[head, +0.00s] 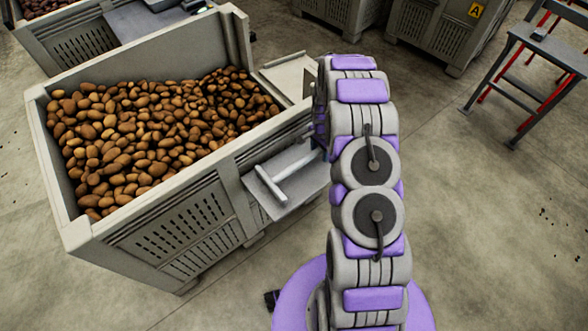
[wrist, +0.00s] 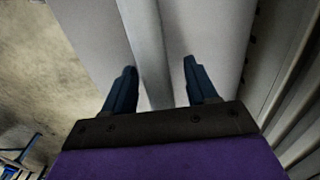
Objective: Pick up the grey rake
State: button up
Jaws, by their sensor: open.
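The grey rake (head: 294,171) lies on a small grey shelf (head: 292,204) on the side of the potato crate. Its crosspiece faces the lower left, and its handle runs up right until my arm hides it. In the wrist view my gripper (wrist: 160,66) is open, with its two dark blue fingers apart. The grey handle of the rake (wrist: 147,45) runs between the fingers, nearer the left one. I cannot tell how far the fingertips reach down beside it.
The grey crate (head: 160,212) full of brown potatoes stands at left, its wall close to the shelf. More crates (head: 437,32) stand at the back. A grey and red step stand (head: 540,50) is at upper right.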

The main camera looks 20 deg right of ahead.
jog(key=shift+d+f, duration=0.3)
jog(key=shift+f, duration=0.1)
jog(key=shift+d, duration=0.2)
jog(key=shift+a+r, duration=0.15)
jog(key=shift+a, duration=0.55)
jog(key=c, duration=0.6)
jog(key=shift+d, duration=0.1)
jog(key=shift+c, duration=1.4)
jog(key=shift+d, duration=0.35)
grip_shut()
